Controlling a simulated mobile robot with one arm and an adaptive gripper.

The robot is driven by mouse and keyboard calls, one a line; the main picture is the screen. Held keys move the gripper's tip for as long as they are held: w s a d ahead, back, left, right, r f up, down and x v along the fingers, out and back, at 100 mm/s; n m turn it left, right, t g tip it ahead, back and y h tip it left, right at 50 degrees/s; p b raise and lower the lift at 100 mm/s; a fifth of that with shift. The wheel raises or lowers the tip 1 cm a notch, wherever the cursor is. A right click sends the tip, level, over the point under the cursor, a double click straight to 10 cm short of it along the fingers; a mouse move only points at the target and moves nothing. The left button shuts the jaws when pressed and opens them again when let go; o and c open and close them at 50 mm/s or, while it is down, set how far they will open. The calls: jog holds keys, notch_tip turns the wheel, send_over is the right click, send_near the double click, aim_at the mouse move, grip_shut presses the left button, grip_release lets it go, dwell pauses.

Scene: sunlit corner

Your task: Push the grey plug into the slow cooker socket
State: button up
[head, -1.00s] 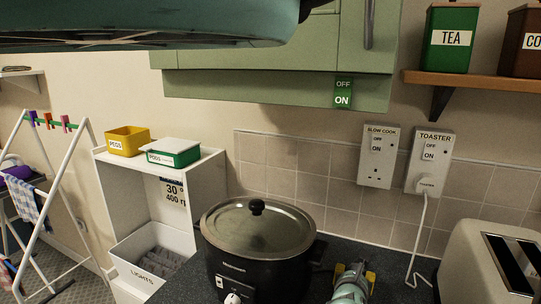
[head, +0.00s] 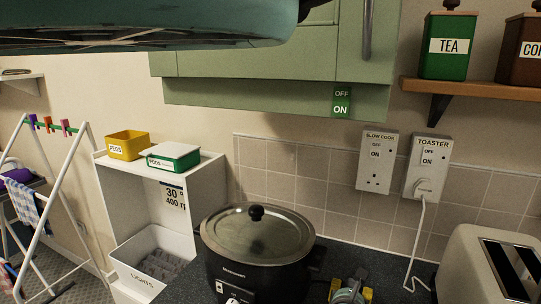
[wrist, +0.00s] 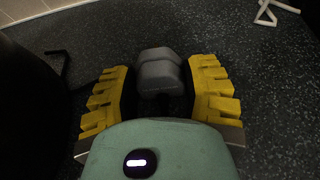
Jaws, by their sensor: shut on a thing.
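The slow cooker socket (head: 376,163) is a white plate on the tiled wall, labelled SLOW COOK, with its lower pin holes bare and a switch above. The grey plug (wrist: 160,74) sits between the yellow fingers of my gripper (wrist: 161,92) in the wrist view, with dark speckled worktop behind it. My gripper (head: 350,292) is shut on the plug, at the bottom edge of the head view, below the socket and apart from it. The plug's pins are hidden. The black slow cooker (head: 258,260) with a glass lid stands left of my gripper.
The toaster socket (head: 428,168) beside it holds a white plug, whose cord (head: 416,250) hangs to the worktop. A cream toaster (head: 480,262) stands at the right. A shelf (head: 470,88) with canisters and a green cabinet (head: 270,95) are above. Worktop between cooker and toaster is mostly clear.

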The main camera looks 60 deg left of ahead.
jog(key=shift+s+d, duration=0.6)
jog(key=shift+s, duration=0.3)
jog(key=shift+r+p, duration=0.15)
jog(key=shift+p, duration=0.25)
